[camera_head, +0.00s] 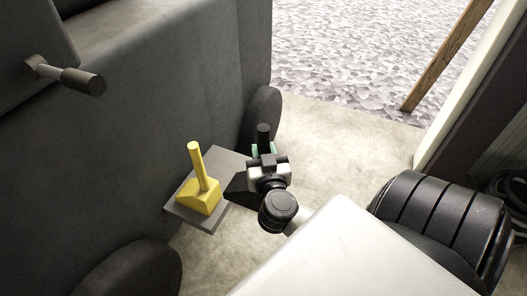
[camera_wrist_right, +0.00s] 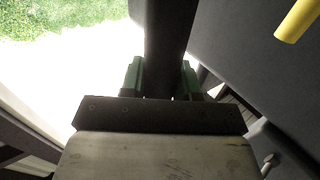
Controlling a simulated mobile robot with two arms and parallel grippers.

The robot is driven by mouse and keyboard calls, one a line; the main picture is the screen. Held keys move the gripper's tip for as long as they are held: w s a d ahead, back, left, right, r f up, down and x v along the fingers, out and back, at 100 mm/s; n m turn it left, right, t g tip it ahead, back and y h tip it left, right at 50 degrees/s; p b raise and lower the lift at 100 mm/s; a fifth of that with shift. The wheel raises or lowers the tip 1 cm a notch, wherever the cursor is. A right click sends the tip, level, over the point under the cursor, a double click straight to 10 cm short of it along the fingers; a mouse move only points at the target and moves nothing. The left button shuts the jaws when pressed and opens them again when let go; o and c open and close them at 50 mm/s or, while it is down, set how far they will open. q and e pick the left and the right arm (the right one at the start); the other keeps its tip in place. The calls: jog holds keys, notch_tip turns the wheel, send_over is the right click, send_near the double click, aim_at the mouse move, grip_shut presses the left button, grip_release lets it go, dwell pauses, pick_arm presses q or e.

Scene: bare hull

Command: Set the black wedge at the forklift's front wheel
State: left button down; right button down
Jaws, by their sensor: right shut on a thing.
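The black wedge (camera_head: 238,187) has an upright black handle, and my right gripper (camera_head: 265,150) is shut on that handle. The handle (camera_wrist_right: 168,45) runs up between the green finger pads in the right wrist view. The wedge's body is partly hidden by my gripper; it overlaps the grey slab's right edge in the picture, and I cannot tell whether it touches anything. The forklift (camera_head: 175,110) is the large dark body at left. One wheel (camera_head: 262,113) shows just beyond my gripper, another (camera_head: 130,272) at lower left. My left gripper is out of view.
A yellow wedge with a handle (camera_head: 199,193) stands on the grey slab (camera_head: 189,216) beside the forklift; its handle also shows in the right wrist view (camera_wrist_right: 298,20). A black ribbed object (camera_head: 440,220) is at right. Pale floor (camera_head: 345,140) beyond my gripper is clear.

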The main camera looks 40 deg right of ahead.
jog(key=w+a+r+n+t+y, duration=0.1)
jog(key=w+a+r+n+y, duration=0.1)
jog(key=a+y, duration=0.3)
jog(key=w+a+r+n+t+y, duration=0.1)
jog(key=a+n+y, duration=0.3)
jog(key=a, duration=0.7)
jog(key=shift+w+r+n+t+y, duration=0.4)
jog(key=shift+w+t+y, duration=0.1)
